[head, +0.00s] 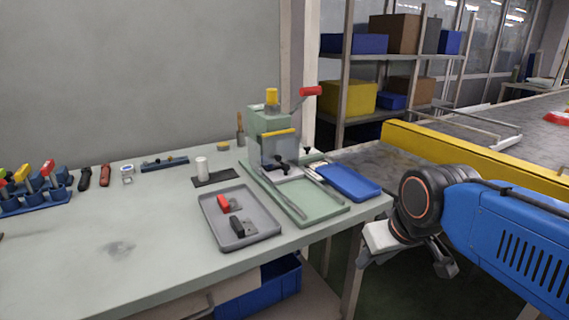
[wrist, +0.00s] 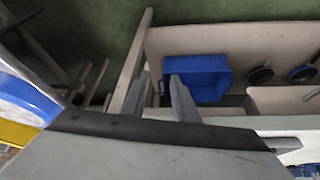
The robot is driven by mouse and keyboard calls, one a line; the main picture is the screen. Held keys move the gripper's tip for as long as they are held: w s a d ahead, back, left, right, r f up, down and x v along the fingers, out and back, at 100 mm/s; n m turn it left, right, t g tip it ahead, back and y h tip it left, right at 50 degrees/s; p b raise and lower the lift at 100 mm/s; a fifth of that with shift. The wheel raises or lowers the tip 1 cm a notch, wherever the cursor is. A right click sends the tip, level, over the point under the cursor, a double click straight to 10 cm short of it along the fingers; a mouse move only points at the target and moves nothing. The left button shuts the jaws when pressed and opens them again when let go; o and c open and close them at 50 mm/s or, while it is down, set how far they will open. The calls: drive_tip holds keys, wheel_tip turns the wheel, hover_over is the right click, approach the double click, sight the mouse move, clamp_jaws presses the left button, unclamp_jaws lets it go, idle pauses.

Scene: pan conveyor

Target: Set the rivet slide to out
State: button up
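A green riveting press (head: 270,128) stands at the back right of the table, with a yellow-topped post, a yellow bar and a red-knobbed lever. A slide with two pale rails (head: 290,196) runs from the press toward the front over a green base plate (head: 325,208). I cannot tell how far the slide stands in or out. My gripper (head: 407,264) hangs off the table's right edge, below the tabletop and apart from the press. Its fingers are spread and empty. In the wrist view the fingers (wrist: 164,98) point toward a lower shelf; the press does not show there.
A blue tray (head: 347,182) lies right of the press. A grey tray (head: 211,205) with a red-ended and a black part lies left of it. Tools line the table's back left. A blue bin (wrist: 207,70) sits on the shelf below. A yellow-edged conveyor (head: 475,157) stands at right.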

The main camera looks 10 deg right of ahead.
drive_tip(key=w+r+n, duration=0.1)
drive_tip(key=w+r, duration=0.1)
drive_tip(key=w, duration=0.1)
drive_tip(key=w+a+r+n, duration=0.1)
drive_tip(key=w+r, duration=0.2)
drive_tip(key=w+r+n+y, duration=0.1)
drive_tip(key=w+r, duration=0.1)
drive_tip(key=w, duration=0.1)
drive_tip(key=shift+a+r+g, duration=0.15)
drive_tip(key=shift+a+g, duration=0.25)
drive_tip(key=w+r+n, duration=0.1)
drive_tip(key=w+r, duration=0.1)
drive_tip(key=w, duration=0.1)
drive_tip(key=w+a+r+n+y, duration=0.1)
drive_tip(key=w+r, duration=0.1)
drive_tip(key=w, duration=0.2)
drive_tip(key=w+a+r+n, duration=0.1)
drive_tip(key=w+r+n, duration=0.1)
drive_tip(key=w, duration=0.1)
drive_tip(key=shift+w+g+y, duration=0.4)
approach(286, 166)
drive_tip(key=x, duration=0.4)
drive_tip(key=shift+w+f, duration=0.2)
drive_tip(key=shift+f, duration=0.15)
drive_tip(key=shift+x, duration=0.95)
drive_tip(key=shift+w+a+f, duration=0.25)
drive_tip(key=shift+f, duration=0.3)
drive_tip(key=shift+c, duration=0.3)
clamp_jaws()
